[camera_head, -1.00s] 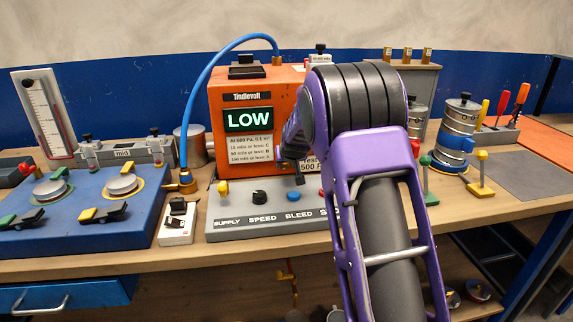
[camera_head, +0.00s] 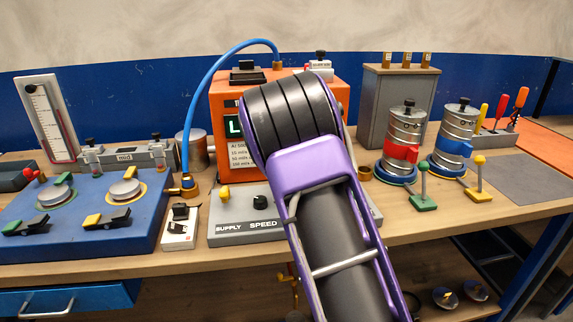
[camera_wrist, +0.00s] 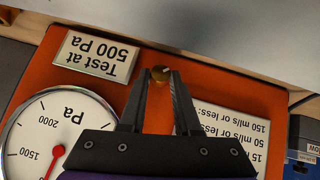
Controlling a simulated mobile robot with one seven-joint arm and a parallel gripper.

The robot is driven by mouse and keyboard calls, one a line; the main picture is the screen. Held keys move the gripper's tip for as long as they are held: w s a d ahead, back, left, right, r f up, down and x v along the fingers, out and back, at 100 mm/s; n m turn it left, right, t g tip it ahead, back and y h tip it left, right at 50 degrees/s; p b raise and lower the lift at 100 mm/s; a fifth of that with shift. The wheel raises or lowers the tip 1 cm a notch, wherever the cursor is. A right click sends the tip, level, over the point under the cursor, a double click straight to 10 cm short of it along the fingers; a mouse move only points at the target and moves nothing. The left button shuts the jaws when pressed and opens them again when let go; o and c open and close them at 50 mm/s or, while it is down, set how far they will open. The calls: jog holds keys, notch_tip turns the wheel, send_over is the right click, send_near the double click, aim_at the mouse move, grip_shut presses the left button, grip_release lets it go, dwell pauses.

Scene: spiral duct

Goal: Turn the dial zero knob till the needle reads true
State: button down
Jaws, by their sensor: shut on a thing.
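The small brass zero knob (camera_wrist: 161,72) sits on the front of the orange tester in the wrist view. My gripper (camera_wrist: 160,82) is shut on the knob, one dark finger on each side. The white Pa dial (camera_wrist: 45,120) is at the left of this upside-down view, partly cut off. In the head view the orange tester (camera_head: 222,92) stands behind my arm, which hides the gripper, knob and dial.
A "Test at 500 Pa" plate (camera_wrist: 97,54) is beside the knob. A control panel (camera_head: 232,229) juts out below the tester. A blue hose (camera_head: 193,105) arches to its top. Metal canisters (camera_head: 403,131) stand at the right and a blue test bed (camera_head: 75,225) at the left.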

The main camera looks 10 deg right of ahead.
jog(key=h, duration=0.1)
jog(key=a+n+h+b, duration=0.1)
jog(key=h, duration=0.1)
jog(key=shift+f+n, duration=0.3)
jog(key=n+h+b, duration=0.1)
jog(key=h+b, duration=0.1)
jog(key=b, duration=0.1)
jog(key=shift+t, duration=0.4)
jog(key=shift+n, duration=0.3)
jog(key=c, duration=0.9)
grip_release()
jog(key=shift+s+r, duration=0.1)
jog(key=shift+h, duration=0.3)
jog(key=v, duration=1.7)
jog(key=shift+s+p, duration=0.15)
jog(key=shift+p, duration=0.25)
jog(key=shift+r, duration=0.15)
